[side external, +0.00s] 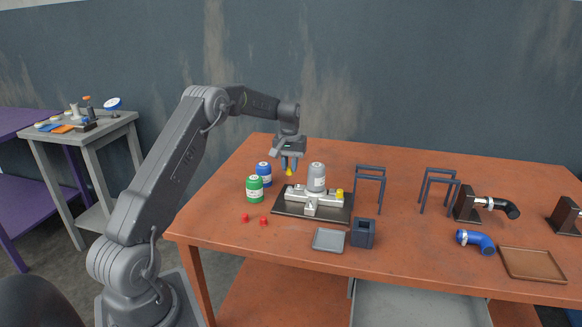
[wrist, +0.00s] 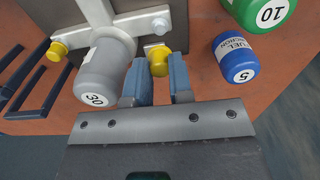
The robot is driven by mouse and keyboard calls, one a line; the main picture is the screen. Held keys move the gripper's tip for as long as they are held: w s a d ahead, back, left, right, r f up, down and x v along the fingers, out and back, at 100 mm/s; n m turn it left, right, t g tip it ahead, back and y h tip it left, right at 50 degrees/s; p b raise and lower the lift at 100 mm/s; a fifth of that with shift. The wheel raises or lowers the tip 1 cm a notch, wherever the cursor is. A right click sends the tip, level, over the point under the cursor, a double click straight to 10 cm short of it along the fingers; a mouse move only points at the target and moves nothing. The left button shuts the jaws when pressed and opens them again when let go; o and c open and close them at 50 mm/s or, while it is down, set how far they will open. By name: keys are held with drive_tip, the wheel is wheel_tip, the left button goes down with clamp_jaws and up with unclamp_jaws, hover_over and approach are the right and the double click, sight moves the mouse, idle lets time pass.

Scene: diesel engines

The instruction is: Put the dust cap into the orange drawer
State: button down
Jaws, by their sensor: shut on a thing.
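My gripper (side external: 288,167) points down over the left end of the filter fixture (side external: 283,209). Its blue fingers are shut on a yellow dust cap (side external: 289,173), which seems to be held a little above the fixture. In the wrist view the cap (wrist: 158,62) shows between the fingers (wrist: 157,75), partly hidden by them. A second yellow cap (side external: 339,194) sits at the fixture's right end. Two red caps (side external: 254,219) lie on the table front left. I cannot make out a clearly orange drawer; a grey drawer-like tray (side external: 400,302) shows below the tabletop.
A grey filter (side external: 317,178) stands upright on the fixture beside my gripper. Blue (side external: 264,174) and green (side external: 254,189) canisters stand left. Black frames (side external: 370,185), a small tray (side external: 328,240) and a dark box (side external: 363,233) are to the right and front.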

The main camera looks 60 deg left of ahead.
drive_tip(key=r, duration=0.5)
drive_tip(key=shift+w+d, duration=0.2)
drive_tip(key=shift+d, duration=0.15)
drive_tip(key=w+d+m, duration=0.2)
drive_tip(key=w+d, duration=0.1)
drive_tip(key=d, duration=0.7)
drive_tip(key=w+d+m, duration=0.2)
drive_tip(key=w+d, duration=0.1)
drive_tip(key=d, duration=0.7)
drive_tip(key=m, duration=0.5)
hover_over(399, 325)
drive_tip(key=s+d, duration=0.2)
drive_tip(key=s, duration=0.1)
drive_tip(key=f, duration=2.7)
drive_tip(key=shift+w+a+f, duration=0.25)
drive_tip(key=shift+w+a, duration=0.1)
drive_tip(key=shift+f, duration=0.1)
